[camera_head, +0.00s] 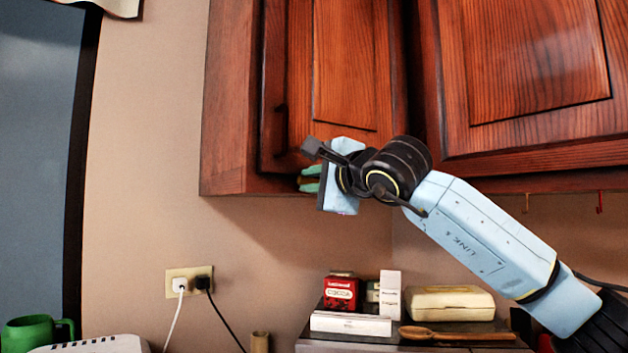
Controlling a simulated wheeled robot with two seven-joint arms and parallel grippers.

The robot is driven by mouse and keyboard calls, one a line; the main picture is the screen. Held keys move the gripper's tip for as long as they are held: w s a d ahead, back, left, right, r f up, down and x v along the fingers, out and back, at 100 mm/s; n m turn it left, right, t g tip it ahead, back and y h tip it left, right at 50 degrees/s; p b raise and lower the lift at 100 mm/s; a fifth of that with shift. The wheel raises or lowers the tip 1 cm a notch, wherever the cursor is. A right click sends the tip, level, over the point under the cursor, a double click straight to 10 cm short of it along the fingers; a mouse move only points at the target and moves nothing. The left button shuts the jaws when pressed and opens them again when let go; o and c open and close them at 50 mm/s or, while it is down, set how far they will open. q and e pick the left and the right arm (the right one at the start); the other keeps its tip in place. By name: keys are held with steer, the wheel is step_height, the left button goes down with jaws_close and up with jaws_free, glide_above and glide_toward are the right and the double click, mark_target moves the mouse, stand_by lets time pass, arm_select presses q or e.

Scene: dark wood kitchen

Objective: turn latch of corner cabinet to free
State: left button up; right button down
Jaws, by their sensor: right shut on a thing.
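The corner cabinet (240,100) is dark red wood and hangs in the upper middle. Its panelled door (345,65) looks shut. My right gripper (307,179) is at the lower left edge of this door, with its teal fingers around a small brownish latch (308,180). Most of the latch is hidden by the fingers and the gripper body, so I cannot tell how it is turned. My right arm comes in from the lower right and covers the lower right part of the door. My left gripper is not in view.
Another cabinet door (535,65) is at the right. Below, a red cocoa box (341,292), a cream container (450,303) and a wooden spoon (455,335) lie on a shelf. A wall outlet (188,282) holds two plugs.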

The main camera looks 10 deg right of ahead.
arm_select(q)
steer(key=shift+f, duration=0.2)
arm_select(e)
steer(key=shift+a+f+n, duration=0.1)
steer(key=shift+f+n, duration=0.2)
steer(key=shift+n, duration=0.6)
steer(key=c, duration=1.4)
jaws_free()
steer(key=shift+s, duration=0.15)
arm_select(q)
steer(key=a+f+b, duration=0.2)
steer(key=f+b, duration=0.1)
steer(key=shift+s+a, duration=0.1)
arm_select(e)
steer(key=v, duration=1.3)
steer(key=shift+s, duration=0.1)
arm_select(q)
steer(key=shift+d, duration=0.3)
